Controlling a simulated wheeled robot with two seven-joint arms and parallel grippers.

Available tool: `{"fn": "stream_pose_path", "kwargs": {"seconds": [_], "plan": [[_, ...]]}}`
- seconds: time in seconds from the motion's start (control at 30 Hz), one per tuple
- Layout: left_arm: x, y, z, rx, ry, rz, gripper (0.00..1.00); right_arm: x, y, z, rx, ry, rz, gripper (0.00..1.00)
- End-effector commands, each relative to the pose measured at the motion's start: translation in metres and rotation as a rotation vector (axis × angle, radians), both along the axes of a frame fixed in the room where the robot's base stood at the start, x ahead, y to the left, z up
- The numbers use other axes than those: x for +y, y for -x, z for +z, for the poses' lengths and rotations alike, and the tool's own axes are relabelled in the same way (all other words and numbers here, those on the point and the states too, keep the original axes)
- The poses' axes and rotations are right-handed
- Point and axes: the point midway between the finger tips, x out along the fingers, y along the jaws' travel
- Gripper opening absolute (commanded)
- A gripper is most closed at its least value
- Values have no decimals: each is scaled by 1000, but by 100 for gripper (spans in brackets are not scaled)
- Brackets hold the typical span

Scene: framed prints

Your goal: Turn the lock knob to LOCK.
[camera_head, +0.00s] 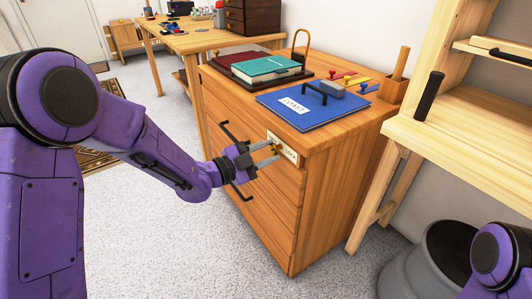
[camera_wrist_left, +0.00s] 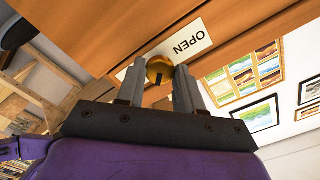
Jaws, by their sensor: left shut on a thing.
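The lock knob (camera_wrist_left: 159,66) is a small round brass knob with a dark mark on its face. It sits on a pale plate (camera_head: 289,153) at the upper right of the wooden cabinet's front. The plate's visible lettering in the head view seems to read LOCK; the word OPEN (camera_wrist_left: 188,43) shows upside down in the left wrist view. My left gripper (camera_head: 276,150) reaches the plate, its two grey fingers on either side of the knob and shut on it. The fingers hide part of the knob and plate. My right gripper is out of view.
The wooden cabinet (camera_head: 285,215) has dark bar handles. On its top lie a blue folder (camera_head: 300,115), books (camera_head: 265,68) and a pen holder (camera_head: 394,88). A wooden desk (camera_head: 480,150) and grey bin (camera_head: 420,275) stand at right. The carpet in front is clear.

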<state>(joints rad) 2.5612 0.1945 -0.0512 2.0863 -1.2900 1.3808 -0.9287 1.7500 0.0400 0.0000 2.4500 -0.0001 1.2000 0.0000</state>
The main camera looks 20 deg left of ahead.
Motion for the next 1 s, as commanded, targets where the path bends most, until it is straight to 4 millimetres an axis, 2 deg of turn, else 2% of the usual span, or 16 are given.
{"fn": "stream_pose_path", "kwargs": {"seconds": [0.1, 0.13, 0.2, 0.57, 0.9, 1.0], "plan": [[0, 0, -1, 1, -2, -1, 5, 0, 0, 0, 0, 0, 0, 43], [0, 0, -1, 1, -2, -1, 42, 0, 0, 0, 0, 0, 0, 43], [0, 0, -1, 1, -1, 0, 60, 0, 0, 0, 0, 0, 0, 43], [5, 6, 0, 2, 1, 1, 60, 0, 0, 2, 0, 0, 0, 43], [51, 65, 2, 2, 4, 2, 60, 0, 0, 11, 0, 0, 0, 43], [60, 77, 1, 1, 0, 2, 60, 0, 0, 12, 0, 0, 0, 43]]}}
